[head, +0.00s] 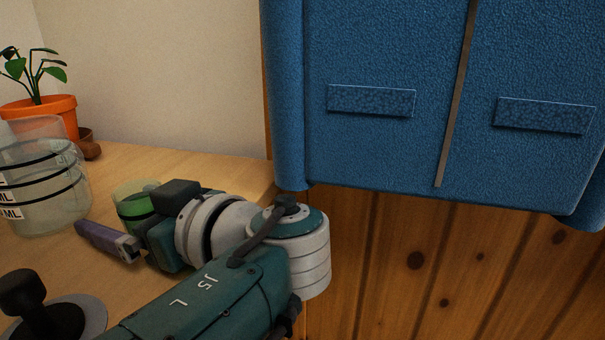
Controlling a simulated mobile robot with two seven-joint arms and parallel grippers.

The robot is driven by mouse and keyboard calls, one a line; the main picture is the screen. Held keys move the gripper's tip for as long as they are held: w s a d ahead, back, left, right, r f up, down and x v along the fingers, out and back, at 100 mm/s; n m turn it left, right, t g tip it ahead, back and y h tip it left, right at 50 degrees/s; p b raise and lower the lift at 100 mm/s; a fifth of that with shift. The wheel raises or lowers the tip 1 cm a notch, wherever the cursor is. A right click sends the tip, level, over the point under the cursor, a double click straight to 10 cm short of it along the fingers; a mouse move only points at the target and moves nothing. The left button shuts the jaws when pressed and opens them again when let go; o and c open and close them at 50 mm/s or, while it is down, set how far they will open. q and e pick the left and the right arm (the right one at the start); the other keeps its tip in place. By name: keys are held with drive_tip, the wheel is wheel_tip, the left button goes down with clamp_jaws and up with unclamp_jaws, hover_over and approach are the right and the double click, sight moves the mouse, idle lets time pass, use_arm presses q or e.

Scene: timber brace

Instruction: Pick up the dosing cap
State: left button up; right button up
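A small translucent green cup (132,203), which looks like the dosing cap, stands on the wooden table just behind my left gripper. The gripper's body hides part of its right side. My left gripper (108,241) reaches in from the bottom, pointing left, with one purple-grey finger showing low over the table, in front of the cup. The other finger is not clearly visible, so I cannot tell how far apart they are. I see nothing held. My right gripper is out of view.
A clear measuring beaker (55,205) with black bands and ML labels stands at the left. Behind it is a plant in an orange pot (62,108). A black knob on a grey disc (85,312) is at bottom left. Blue cabinet doors (385,50) hang at the right.

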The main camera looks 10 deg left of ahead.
use_arm(q)
drive_tip(key=c, duration=1.3)
drive_tip(key=shift+c, duration=0.2)
drive_tip(key=shift+a, duration=0.15)
